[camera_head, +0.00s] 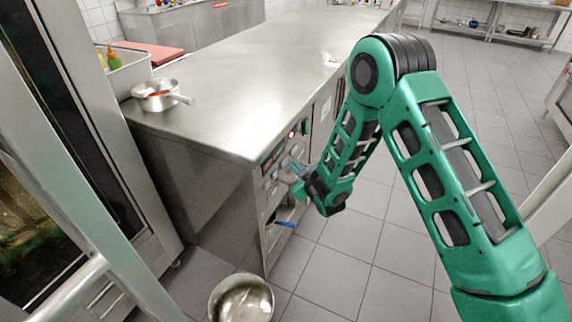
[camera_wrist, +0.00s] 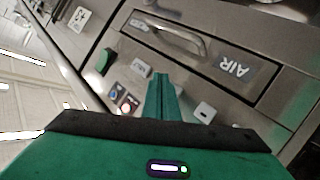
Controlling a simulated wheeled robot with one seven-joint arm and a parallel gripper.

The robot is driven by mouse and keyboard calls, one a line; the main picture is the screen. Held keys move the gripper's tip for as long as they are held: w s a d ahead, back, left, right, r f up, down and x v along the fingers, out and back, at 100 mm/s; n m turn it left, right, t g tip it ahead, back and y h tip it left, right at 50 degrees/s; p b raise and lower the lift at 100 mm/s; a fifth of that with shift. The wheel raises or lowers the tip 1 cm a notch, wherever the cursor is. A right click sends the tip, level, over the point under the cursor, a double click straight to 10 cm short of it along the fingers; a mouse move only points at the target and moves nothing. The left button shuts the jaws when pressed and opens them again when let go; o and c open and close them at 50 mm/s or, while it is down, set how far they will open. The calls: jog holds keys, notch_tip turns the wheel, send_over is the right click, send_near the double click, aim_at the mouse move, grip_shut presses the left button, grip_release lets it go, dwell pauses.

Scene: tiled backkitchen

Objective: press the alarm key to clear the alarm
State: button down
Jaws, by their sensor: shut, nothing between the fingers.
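The control panel (camera_head: 284,160) is on the end face of the steel counter. In the wrist view I see a green key (camera_wrist: 104,62), a pale key (camera_wrist: 141,68), another pale key (camera_wrist: 204,112) and a small red-lit part (camera_wrist: 126,108). I cannot read which one is the alarm key. My gripper (camera_head: 298,180) is close in front of the panel. In the wrist view the gripper's fingers (camera_wrist: 158,88) are together and empty, pointing between the two pale keys. I cannot tell whether the tips touch the panel.
A plate marked AIR (camera_wrist: 235,67) with a metal handle (camera_wrist: 185,33) is beside the keys. A blue handle (camera_head: 285,224) is below the panel. A steel pot (camera_head: 241,300) stands on the floor, and a pan (camera_head: 155,95) is on the counter. The floor at right is clear.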

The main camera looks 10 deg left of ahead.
jog(key=shift+a, duration=0.35)
jog(key=shift+w+a, duration=0.2)
jog(key=shift+a, duration=0.3)
dwell(0.8)
jog(key=shift+d, duration=0.15)
jog(key=shift+s+d, duration=0.3)
jog(key=shift+d, duration=0.5)
jog(key=d, duration=0.1)
jog(key=s+d, duration=0.1)
jog(key=d, duration=0.2)
jog(key=shift+s+d, duration=0.35)
jog(key=shift+s, duration=0.05)
dwell(0.8)
